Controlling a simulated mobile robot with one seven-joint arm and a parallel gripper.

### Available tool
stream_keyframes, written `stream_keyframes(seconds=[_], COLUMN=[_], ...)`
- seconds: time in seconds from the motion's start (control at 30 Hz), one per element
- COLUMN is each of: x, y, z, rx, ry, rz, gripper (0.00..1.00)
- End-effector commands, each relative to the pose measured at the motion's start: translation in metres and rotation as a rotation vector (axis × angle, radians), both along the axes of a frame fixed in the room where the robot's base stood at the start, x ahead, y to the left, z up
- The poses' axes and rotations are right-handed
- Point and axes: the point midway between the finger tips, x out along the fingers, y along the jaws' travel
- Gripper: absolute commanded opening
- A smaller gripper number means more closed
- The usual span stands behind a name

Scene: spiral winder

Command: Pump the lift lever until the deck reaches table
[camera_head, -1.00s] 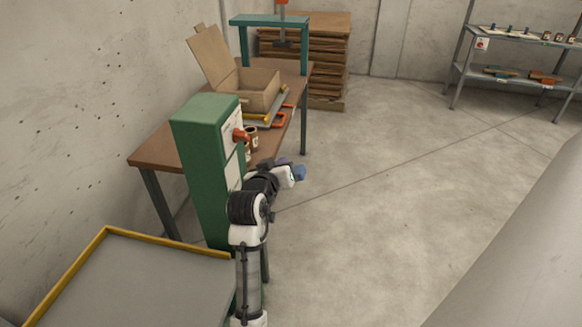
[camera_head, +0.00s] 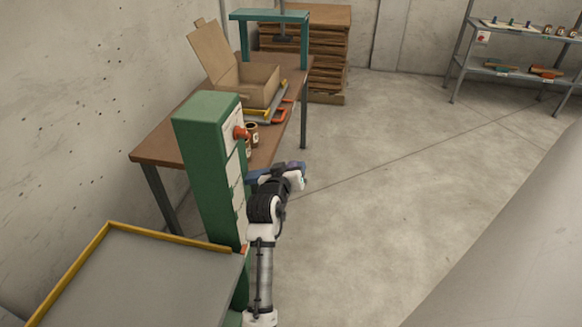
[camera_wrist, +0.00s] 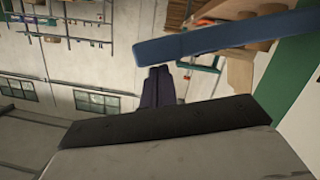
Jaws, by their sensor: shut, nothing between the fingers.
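The deck (camera_head: 150,285) is a grey platform with a yellow rim at the lower left of the head view. It sits beside a tall green column (camera_head: 208,165) with an orange knob. The wooden table (camera_head: 165,150) stands behind the column. My gripper (camera_wrist: 158,88) is shut and empty, its dark fingertips together in the wrist view. A blue bar (camera_wrist: 215,35) crosses above them there; I cannot tell whether it is the lift lever. In the head view my gripper is right of the column, its fingers mostly hidden by my wrist. No lever is clearly seen there.
An open cardboard box (camera_head: 255,88), jars (camera_head: 251,133) and a teal press frame (camera_head: 270,16) are on the table. A stack of boards (camera_head: 325,60) stands behind. A metal shelf (camera_head: 510,80) is at the far right. The floor right of my arm is clear.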

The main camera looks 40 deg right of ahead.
Motion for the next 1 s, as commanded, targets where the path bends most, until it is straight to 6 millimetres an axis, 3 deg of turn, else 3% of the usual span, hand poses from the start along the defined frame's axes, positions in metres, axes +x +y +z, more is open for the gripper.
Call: stream_keyframes(seconds=[0.27,0.8,1.0], x=[-0.007,-0.021,-0.022], y=[-0.006,-0.018,-0.019], z=[-0.017,-0.086,-0.104], rx=[0.058,0.319,0.389], ry=[-0.065,-0.364,-0.446], rz=[-0.001,-0.002,-0.002], gripper=[0.0,0.0,0.0])
